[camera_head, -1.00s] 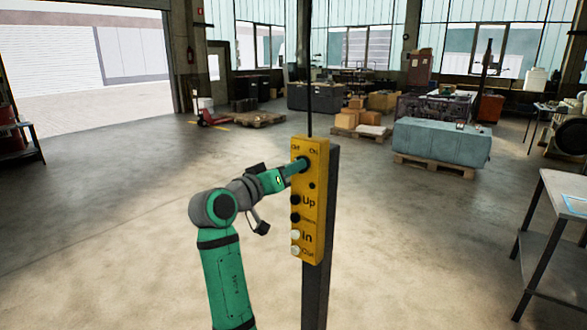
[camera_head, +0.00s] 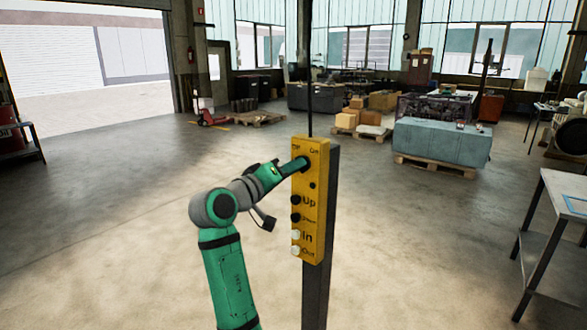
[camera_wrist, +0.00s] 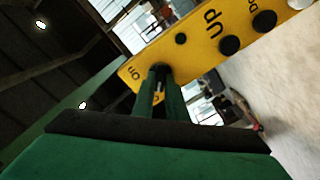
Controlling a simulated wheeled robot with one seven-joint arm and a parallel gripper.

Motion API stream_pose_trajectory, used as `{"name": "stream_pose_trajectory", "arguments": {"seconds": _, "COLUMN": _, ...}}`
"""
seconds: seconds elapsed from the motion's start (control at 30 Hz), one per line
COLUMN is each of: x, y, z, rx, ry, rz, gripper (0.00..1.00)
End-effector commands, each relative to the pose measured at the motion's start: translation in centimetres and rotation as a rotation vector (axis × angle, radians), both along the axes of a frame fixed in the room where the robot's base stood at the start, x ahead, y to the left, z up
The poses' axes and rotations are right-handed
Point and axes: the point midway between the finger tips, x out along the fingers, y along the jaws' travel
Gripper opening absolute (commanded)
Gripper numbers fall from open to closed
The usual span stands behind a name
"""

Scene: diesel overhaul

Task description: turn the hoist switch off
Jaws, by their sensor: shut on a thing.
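The yellow hoist control box (camera_head: 311,225) is fixed to a dark upright post. It has a rotary switch near its top, between the "Off" label on the left and the "On" label on the right. My gripper (camera_head: 302,163) reaches it from the left and is shut on the switch knob.
Below the switch are several round buttons, the black Up button (camera_head: 296,200) and the pale In button (camera_head: 295,235) among them. A grey metal table (camera_head: 560,215) stands at the right. A blue-grey crate (camera_head: 440,145) on a pallet is behind. The floor around is clear.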

Motion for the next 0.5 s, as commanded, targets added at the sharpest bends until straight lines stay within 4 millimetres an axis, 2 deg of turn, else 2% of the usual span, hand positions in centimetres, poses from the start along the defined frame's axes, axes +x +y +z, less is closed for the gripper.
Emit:
{"name": "stream_pose_trajectory", "arguments": {"seconds": 0.1, "x": -0.03, "y": -0.09, "z": -0.31, "rx": 0.003, "ry": 0.006, "rz": -0.004, "gripper": 0.00}}
{"name": "stream_pose_trajectory", "arguments": {"seconds": 0.13, "x": -0.03, "y": -0.09, "z": -0.31, "rx": 0.003, "ry": 0.006, "rz": -0.004, "gripper": 0.17}}
{"name": "stream_pose_trajectory", "arguments": {"seconds": 0.2, "x": -0.02, "y": -0.08, "z": -0.28, "rx": 0.003, "ry": 0.005, "rz": -0.003, "gripper": 0.31}}
{"name": "stream_pose_trajectory", "arguments": {"seconds": 0.5, "x": -0.07, "y": 0.04, "z": -0.11, "rx": 0.001, "ry": 0.002, "rz": -0.001, "gripper": 0.31}}
